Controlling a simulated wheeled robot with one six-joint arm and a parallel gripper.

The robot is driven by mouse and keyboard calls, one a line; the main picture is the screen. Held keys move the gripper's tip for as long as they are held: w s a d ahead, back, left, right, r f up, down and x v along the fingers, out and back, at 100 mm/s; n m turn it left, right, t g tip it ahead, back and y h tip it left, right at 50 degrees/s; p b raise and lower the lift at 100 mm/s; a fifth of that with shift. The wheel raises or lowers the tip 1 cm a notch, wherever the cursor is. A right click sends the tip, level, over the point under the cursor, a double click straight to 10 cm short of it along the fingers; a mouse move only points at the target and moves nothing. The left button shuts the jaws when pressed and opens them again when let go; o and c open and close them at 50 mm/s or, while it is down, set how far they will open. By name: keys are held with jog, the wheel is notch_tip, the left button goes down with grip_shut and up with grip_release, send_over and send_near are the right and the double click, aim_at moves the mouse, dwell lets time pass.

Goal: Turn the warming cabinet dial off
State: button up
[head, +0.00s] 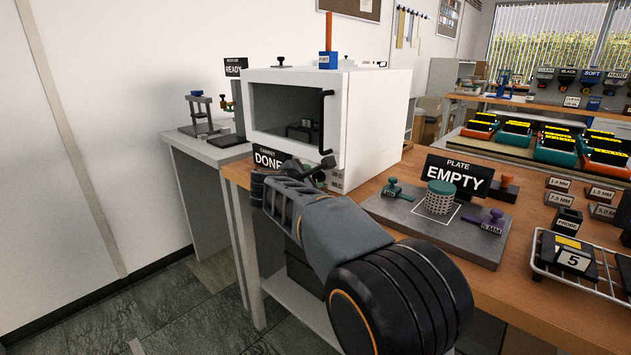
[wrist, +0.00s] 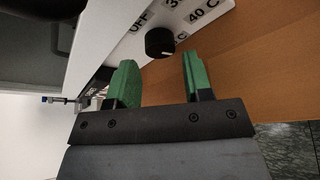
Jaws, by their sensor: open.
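The warming cabinet (head: 375,120) is a white box with a dark window and a black handle, standing on the wooden bench. Its dial (wrist: 159,42) is a round black knob on a white panel in the wrist view. Labels "OFF" and "40 C" (wrist: 203,14) show around it, with others partly cut off. In the head view my arm hides the dial.
A "DONE" sign (head: 268,158) stands at the cabinet's front left, close to my gripper. A wire rack (head: 600,290) sits at the bench's right. Floor is open at the left.

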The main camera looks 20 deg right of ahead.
aim_at(316, 177)
jog(key=shift+x, duration=1.75)
jog(key=shift+c, duration=0.4)
jog(key=c, duration=0.6)
jog(key=shift+o, duration=0.2)
jog(key=shift+r+n+g+p, duration=0.3)
jog(key=shift+r+p, duration=0.05)
jog(key=shift+p, duration=0.55)
jog(key=shift+n+p, duration=0.3)
jog(key=shift+p, duration=0.35)
jog(key=shift+f+n+g+p, duration=0.15)
jog(key=shift+n+g+p, duration=0.25)
jog(key=shift+p, duration=0.25)
jog(key=shift+f, duration=0.15)
